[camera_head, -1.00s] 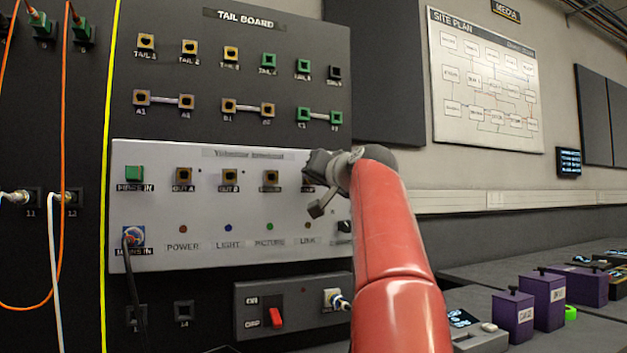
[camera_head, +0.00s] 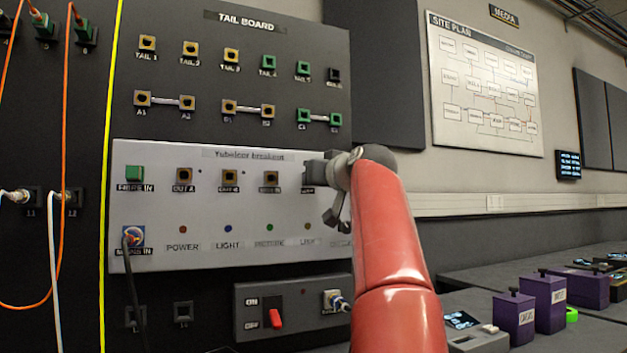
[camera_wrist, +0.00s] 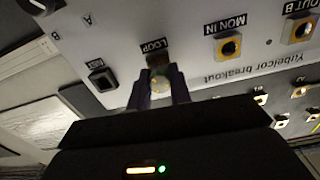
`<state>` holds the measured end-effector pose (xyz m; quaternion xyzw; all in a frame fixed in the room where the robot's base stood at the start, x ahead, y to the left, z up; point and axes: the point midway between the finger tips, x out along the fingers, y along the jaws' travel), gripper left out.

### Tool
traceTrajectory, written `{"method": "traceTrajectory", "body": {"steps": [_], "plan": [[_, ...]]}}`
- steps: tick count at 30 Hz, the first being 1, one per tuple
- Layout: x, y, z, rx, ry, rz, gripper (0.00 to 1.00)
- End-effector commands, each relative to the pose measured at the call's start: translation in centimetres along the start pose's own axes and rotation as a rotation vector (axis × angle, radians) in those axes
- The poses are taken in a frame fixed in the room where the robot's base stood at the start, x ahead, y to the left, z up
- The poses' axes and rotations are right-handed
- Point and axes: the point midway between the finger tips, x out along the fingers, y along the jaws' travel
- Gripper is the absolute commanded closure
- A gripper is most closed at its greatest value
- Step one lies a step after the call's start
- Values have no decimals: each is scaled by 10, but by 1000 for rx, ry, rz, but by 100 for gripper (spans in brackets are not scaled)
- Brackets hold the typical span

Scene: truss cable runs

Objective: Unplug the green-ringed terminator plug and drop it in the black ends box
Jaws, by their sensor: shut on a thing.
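In the wrist view my gripper (camera_wrist: 163,90) is shut on a small pale round plug (camera_wrist: 160,83) with a yellowish-green tint. The plug is directly in front of the dark LOOP socket (camera_wrist: 158,60) of the grey breakout panel. I cannot tell whether it is still seated or just clear of the socket. In the head view my gripper (camera_head: 328,190) is at the panel's right end, and the plug is hidden there. I cannot make out a black ends box in either view.
The breakout panel (camera_head: 215,215) has several sockets, and a black cable (camera_head: 131,275) hangs at its left. The tail board (camera_head: 245,75) is above.

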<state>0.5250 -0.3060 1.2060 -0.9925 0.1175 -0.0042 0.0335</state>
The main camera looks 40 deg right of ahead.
Motion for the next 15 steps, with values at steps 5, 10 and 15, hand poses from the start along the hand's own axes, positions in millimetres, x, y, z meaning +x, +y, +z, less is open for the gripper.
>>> {"method": "traceTrajectory", "body": {"steps": [5,10,15], "plan": [[-1,0,0,2,3,0,100],[-3,0,0,2,2,0,100],[-7,0,0,2,2,1,100]]}}
